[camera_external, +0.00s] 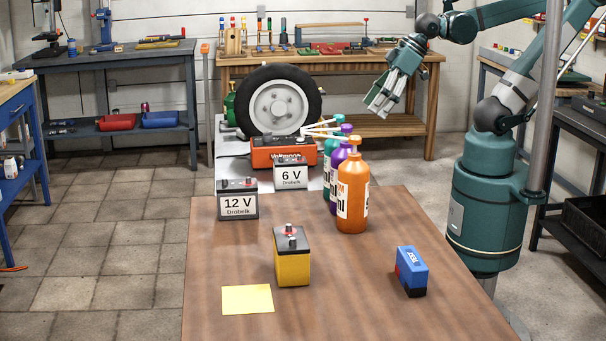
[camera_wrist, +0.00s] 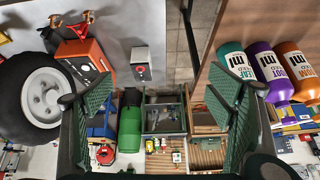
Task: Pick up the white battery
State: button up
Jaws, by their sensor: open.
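A yellow battery with a black top (camera_external: 292,258) stands nearer. My gripper (camera_external: 378,103) is open and empty, raised above and behind the bottles. Its two spread fingers also show in the wrist view (camera_wrist: 162,97).
Orange, purple and teal bottles (camera_external: 352,195) stand right of the batteries. An orange charger (camera_external: 282,153) and a wheel (camera_external: 279,105) are behind them. A blue box (camera_external: 411,271) and yellow note (camera_external: 248,299) lie nearer. The table's front middle is clear.

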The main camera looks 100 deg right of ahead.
jog(key=w+m, duration=0.1)
jog(key=w, duration=0.1)
jog(key=m+g+p, duration=0.5)
jog(key=m+p, duration=0.2)
jog(key=m, duration=0.5)
send_over(290, 161)
jog(key=s+a, duration=0.2)
jog(key=s, duration=0.2)
notch_tip(290, 161, down, 8)
jog(key=w+f+m, duration=0.1)
jog(key=f, duration=0.1)
jog(key=w+d+f+m+g+p, duration=0.1)
jog(key=f, duration=0.1)
jog(key=w+d+f+m+p, duration=0.1)
jog(key=f, duration=0.1)
jog(key=shift+w+d+f+m+g, duration=0.1)
jog(key=shift+w+f+m+g, duration=0.2)
jog(key=shift+f, duration=0.1)
jog(key=shift+w+d+f+m, duration=0.15)
jog(key=shift+f+m, duration=0.15)
jog(key=shift+f, duration=0.35)
jog(key=shift+f, duration=1.25)
